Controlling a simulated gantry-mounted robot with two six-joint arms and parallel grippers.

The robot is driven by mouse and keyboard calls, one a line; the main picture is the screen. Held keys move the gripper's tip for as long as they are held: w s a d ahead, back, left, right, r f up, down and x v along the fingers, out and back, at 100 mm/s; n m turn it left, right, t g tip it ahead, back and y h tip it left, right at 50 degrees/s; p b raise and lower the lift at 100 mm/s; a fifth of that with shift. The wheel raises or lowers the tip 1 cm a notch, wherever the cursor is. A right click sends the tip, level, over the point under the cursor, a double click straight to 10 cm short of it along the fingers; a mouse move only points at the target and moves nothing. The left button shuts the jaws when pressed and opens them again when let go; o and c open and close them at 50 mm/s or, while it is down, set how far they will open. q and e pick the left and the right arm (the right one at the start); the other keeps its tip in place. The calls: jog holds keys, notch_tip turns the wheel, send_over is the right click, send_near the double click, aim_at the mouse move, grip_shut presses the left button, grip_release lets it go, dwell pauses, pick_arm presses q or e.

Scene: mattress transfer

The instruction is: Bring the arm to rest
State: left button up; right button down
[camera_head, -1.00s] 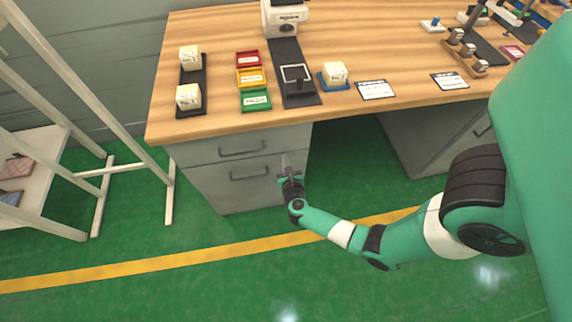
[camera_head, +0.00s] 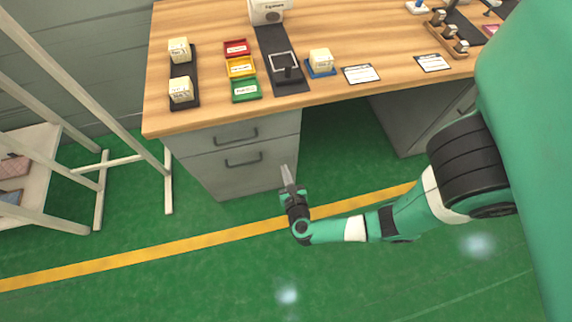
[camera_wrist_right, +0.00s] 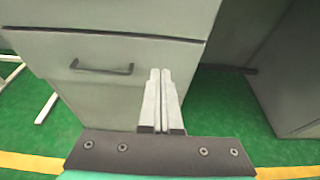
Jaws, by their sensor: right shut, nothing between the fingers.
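My right gripper (camera_head: 287,177) is in front of the desk's drawer unit, below the tabletop, over the green floor. Its fingers point up toward the desk in the head view. In the right wrist view the two fingers (camera_wrist_right: 160,90) lie side by side, shut, with nothing between them, and a grey drawer front (camera_wrist_right: 100,90) is behind them. My right arm (camera_head: 395,218) comes in from the right. My left gripper does not show.
The wooden desk (camera_head: 215,118) holds white mattress-like blocks (camera_head: 180,90), red, yellow and green trays (camera_head: 246,90), a black strip (camera_head: 287,70) and cards (camera_head: 361,74). A white rack (camera_head: 168,190) stands at left. The floor (camera_head: 150,285) in front is clear.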

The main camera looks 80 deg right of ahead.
jog(key=shift+s+a+r, duration=0.1)
jog(key=shift+s+a, duration=0.2)
jog(key=shift+a, duration=0.3)
jog(key=shift+r, duration=0.1)
